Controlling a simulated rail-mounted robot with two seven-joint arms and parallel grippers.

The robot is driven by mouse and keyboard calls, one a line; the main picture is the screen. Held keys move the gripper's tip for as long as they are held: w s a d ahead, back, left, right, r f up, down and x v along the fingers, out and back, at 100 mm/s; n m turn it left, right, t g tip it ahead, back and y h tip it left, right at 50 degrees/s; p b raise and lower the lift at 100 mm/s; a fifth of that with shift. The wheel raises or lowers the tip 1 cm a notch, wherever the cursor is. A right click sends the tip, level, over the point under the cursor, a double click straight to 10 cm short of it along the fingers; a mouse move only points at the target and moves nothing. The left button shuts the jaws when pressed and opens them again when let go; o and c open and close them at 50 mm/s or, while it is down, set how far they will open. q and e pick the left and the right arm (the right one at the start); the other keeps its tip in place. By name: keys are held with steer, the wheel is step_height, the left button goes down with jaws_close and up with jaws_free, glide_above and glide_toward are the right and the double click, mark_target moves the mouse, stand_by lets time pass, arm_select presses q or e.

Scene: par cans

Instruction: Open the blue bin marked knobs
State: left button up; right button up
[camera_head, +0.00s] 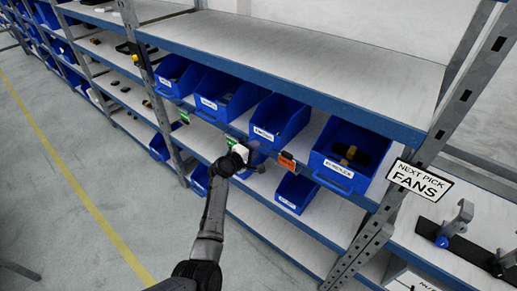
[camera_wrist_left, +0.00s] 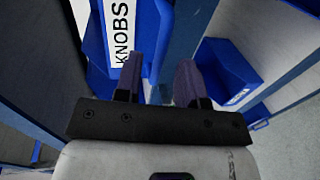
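The blue bin marked KNOBS (camera_wrist_left: 93,45) is close in the left wrist view, its white label (camera_wrist_left: 121,35) turned sideways at the upper left. My left gripper (camera_wrist_left: 158,82) is open, its two dark fingers apart with nothing seen held between them. The bin front lies just beyond and beside the left finger; I cannot tell if they touch. In the head view my left gripper (camera_head: 256,164) is at the shelf front, below the row of upper bins. Blue shows right behind it, but the KNOBS label is not readable there. My right gripper is not in view.
Several blue bins, such as one with dark and yellow items (camera_head: 329,172), line the shelf above. Another blue bin (camera_head: 295,192) sits lower right of the gripper; one also shows at right in the wrist view (camera_wrist_left: 228,70). A steel post (camera_head: 372,238) stands at right.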

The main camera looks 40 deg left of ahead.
arm_select(q)
steer(key=shift+b+x, duration=0.3)
steer(key=shift+x, duration=1.4)
jaws_close()
